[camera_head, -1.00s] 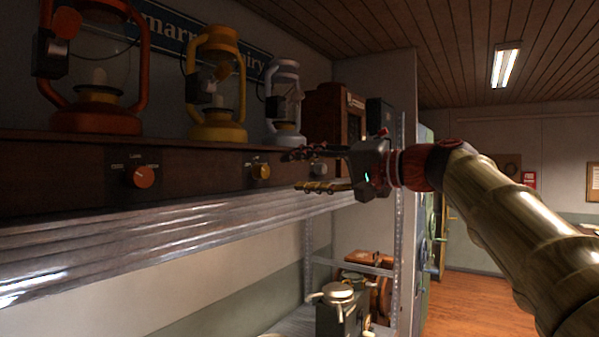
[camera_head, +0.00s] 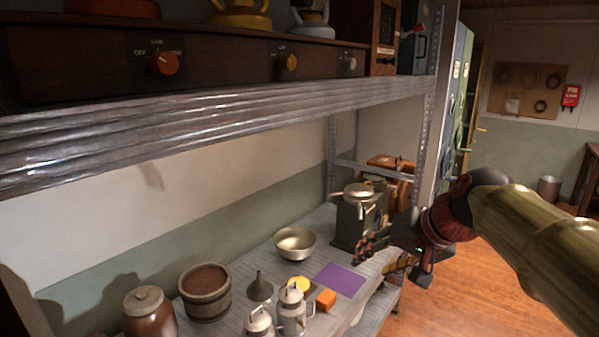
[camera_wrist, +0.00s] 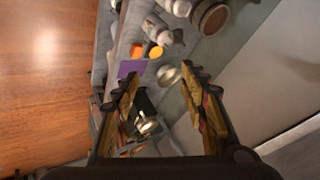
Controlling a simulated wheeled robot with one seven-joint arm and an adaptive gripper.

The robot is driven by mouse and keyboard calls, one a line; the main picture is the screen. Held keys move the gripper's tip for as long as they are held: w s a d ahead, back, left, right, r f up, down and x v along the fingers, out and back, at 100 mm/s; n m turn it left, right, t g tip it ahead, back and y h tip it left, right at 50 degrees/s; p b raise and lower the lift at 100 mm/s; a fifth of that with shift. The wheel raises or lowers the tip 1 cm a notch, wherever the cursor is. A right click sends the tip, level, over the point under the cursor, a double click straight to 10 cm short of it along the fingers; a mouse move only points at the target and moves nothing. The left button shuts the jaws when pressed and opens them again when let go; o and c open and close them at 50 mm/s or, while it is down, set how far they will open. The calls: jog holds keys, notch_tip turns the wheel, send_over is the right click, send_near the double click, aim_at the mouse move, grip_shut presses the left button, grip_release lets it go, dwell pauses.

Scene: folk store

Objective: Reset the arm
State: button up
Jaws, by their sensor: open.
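My gripper (camera_head: 384,254) is at the right of the head view, at the end of my arm, near the right end of the lower shelf (camera_head: 222,312). In the wrist view my gripper (camera_wrist: 163,88) has its two fingers spread wide apart, with nothing held between them. Between and beyond the fingers show a dark green machine with a metal pan (camera_wrist: 148,124) and a metal bowl (camera_wrist: 168,76). Both appear apart from the fingers.
The lower shelf holds the bowl (camera_head: 294,244), a purple mat (camera_head: 340,280), an orange block (camera_head: 326,299), metal cans (camera_head: 292,312), a wooden tub (camera_head: 206,291) and a jar (camera_head: 148,312). The upper shelf edge (camera_head: 220,121) overhangs. Open floor (camera_head: 450,300) lies right.

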jog(key=s+d+f+n+h, duration=0.1)
jog(key=s+f+h, duration=0.1)
jog(key=s+f, duration=0.5)
jog(key=s+d+f+n+g+h, duration=0.1)
jog(key=s+f, duration=0.7)
jog(key=s, duration=0.8)
jog(key=shift+d+f+n+h, duration=0.15)
jog(key=shift+d+n+h, duration=0.25)
jog(key=shift+d+n, duration=0.3)
jog(key=shift+c, duration=0.2)
